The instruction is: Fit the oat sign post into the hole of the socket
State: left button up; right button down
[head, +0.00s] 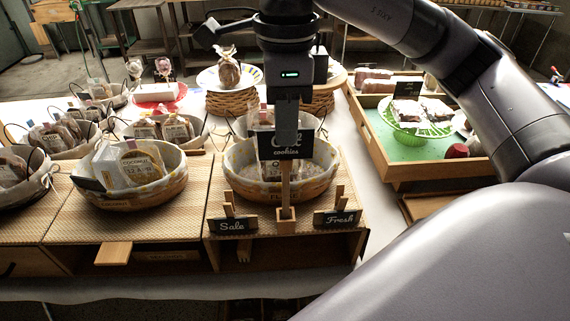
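The oat sign is a small black board (285,146) lettered in white, on a thin wooden post (285,186). It stands upright in front of the round basket at the middle of the table. My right gripper (287,126) comes straight down from above and is shut on the top of the board, covering part of the lettering. The socket (286,222) is a small wooden block at the front edge of a woven-topped stand. The post's lower end meets the socket's top in this view; how deep it sits in the hole cannot be told. My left gripper is not in view.
Signs reading Sale (233,226) and Fresh (337,219) flank the socket closely. Another basket (130,200) stands left. A wooden tray (395,172) with a green cake stand (388,112) is at right.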

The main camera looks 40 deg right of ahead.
jog(key=shift+r+p, duration=1.75)
jog(key=shift+r, duration=0.3)
jog(key=shift+f, duration=0.1)
